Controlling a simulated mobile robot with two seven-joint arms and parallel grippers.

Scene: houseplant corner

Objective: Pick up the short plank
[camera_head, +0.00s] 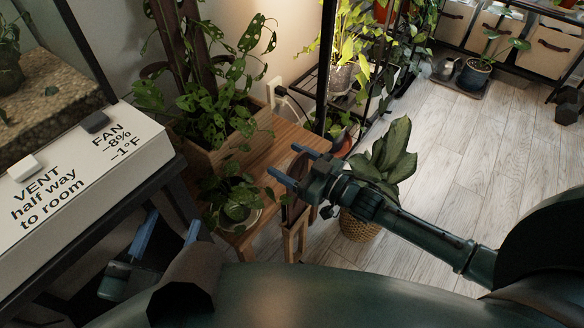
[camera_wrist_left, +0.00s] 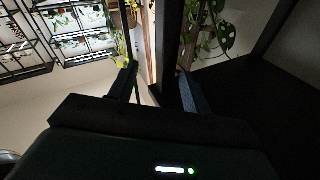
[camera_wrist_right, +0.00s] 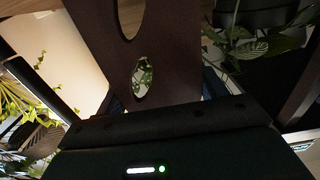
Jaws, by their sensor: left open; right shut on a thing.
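My right gripper (camera_head: 292,166) is shut on a dark brown plank with oval holes (camera_wrist_right: 175,60); I take it for the short plank. In the head view the plank (camera_head: 298,178) shows only partly, hanging at the fingers beside the wooden bench. In the right wrist view it fills the space between the fingers. My left gripper (camera_head: 169,234) is open and empty at the lower left, below the white-topped stand. In the left wrist view a dark upright bar (camera_wrist_left: 170,50) shows between or just beyond its fingers; I cannot tell the gap.
A wooden bench (camera_head: 284,140) carries a planter box (camera_head: 210,152) of leafy plants and a small pot. A white labelled panel (camera_head: 90,175) and a glass tank stand left. A plant in a woven basket (camera_head: 358,230) stands beneath my right arm. The floor (camera_head: 455,145) at right is mostly clear.

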